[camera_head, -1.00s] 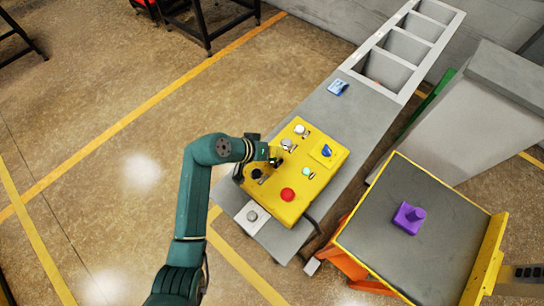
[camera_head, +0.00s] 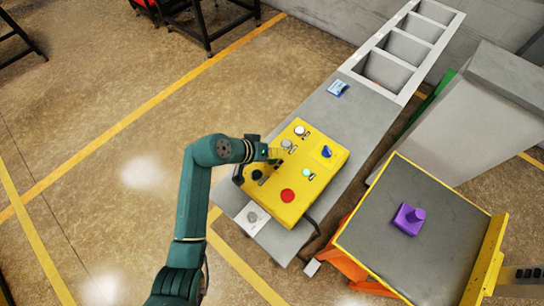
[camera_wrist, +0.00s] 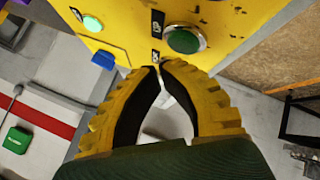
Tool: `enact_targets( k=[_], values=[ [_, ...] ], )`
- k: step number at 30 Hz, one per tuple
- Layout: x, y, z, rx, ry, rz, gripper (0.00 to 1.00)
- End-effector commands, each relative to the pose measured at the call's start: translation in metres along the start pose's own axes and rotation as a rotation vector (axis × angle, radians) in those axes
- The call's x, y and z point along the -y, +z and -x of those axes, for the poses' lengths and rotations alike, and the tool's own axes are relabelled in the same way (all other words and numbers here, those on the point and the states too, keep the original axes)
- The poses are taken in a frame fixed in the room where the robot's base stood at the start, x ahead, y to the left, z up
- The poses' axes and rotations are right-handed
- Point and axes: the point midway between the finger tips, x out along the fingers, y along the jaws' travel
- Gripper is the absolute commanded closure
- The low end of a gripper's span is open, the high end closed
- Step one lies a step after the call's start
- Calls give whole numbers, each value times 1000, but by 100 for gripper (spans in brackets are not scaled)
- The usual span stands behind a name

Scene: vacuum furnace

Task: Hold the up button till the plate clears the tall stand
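A yellow control box (camera_head: 318,172) sits on the grey bench. In the wrist view a green button (camera_wrist: 183,40) in a metal ring has a black label (camera_wrist: 157,23) beside it, whose lettering is hard to read. My gripper (camera_wrist: 159,66) is shut and empty, its tips together just below this button; I cannot tell whether they touch the box. In the head view my gripper (camera_head: 274,156) is at the box's left side. The grey plate (camera_head: 375,235) with yellow edges carries a purple piece (camera_head: 408,219). A tall grey block (camera_head: 445,125), perhaps the stand, is behind the plate.
The box also has a red button (camera_head: 288,195), a blue switch (camera_head: 326,151) and a lit green button (camera_head: 307,173). A small white plate (camera_head: 252,218) lies at the box's near left corner. Grey bins (camera_head: 405,48) are at the bench's far end.

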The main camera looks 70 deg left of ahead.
Motion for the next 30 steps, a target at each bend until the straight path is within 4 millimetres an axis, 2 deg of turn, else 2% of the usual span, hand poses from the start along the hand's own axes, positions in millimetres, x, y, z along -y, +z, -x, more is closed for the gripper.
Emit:
enact_targets(
  k=[30],
  values=[
    [6,6,-9,0,0,0,100]
  ],
)
